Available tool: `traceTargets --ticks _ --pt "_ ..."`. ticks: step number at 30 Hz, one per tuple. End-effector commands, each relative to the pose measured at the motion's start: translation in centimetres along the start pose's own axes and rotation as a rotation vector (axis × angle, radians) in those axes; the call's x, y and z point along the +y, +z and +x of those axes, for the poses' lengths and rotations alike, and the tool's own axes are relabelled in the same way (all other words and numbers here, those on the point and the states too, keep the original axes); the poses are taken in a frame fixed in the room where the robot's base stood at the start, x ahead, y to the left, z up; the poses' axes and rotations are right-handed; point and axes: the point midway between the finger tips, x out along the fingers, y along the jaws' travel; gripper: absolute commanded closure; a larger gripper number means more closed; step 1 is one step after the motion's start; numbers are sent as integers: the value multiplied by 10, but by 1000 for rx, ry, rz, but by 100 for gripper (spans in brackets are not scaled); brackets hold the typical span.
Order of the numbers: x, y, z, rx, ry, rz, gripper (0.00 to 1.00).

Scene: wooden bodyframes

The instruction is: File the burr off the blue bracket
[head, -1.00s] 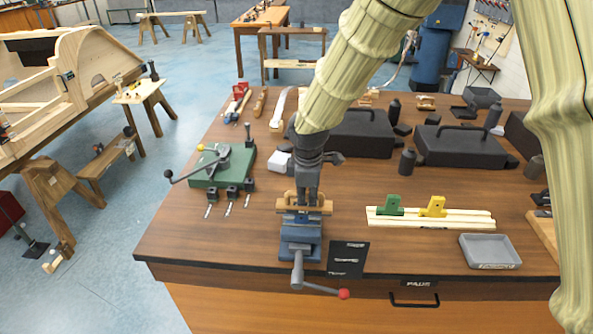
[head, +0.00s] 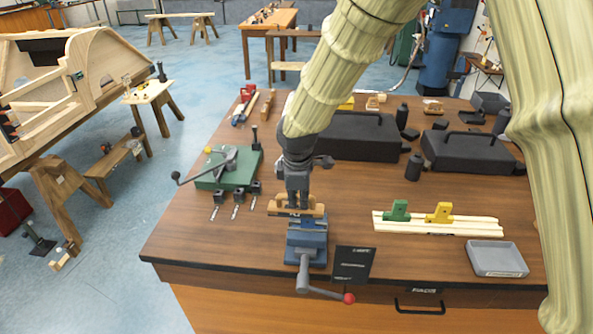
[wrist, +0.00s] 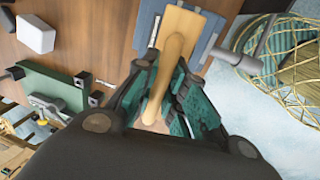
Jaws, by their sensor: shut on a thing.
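My gripper (head: 297,207) is shut on a long tan wooden tool (head: 290,208), which I take to be the file. It lies crosswise just over the blue vise (head: 306,250) at the table's front edge. In the wrist view the tool (wrist: 176,45) runs between my gripper's fingers (wrist: 160,95) and over the vise (wrist: 208,38). I cannot tell the blue bracket apart from the blue vise jaws under the tool, nor see its burr or whether the tool touches it. A green bracket (head: 397,211) and a yellow bracket (head: 440,213) stand on pale strips at right.
A green bending tool (head: 225,167) stands left of the vise, with small black-topped pieces before it. A dark card (head: 353,265) lies right of the vise. A grey tray (head: 497,259) is at front right. Black cases (head: 362,138) stand behind. The vise handle juts forward.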

Motion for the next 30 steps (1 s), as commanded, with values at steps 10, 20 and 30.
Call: traceTargets --ticks 10,20,30 --pt "10 5 -46 -1 1 7 100" --pt "16 8 -75 -2 1 11 100" --pt "17 9 -79 -2 1 12 100"
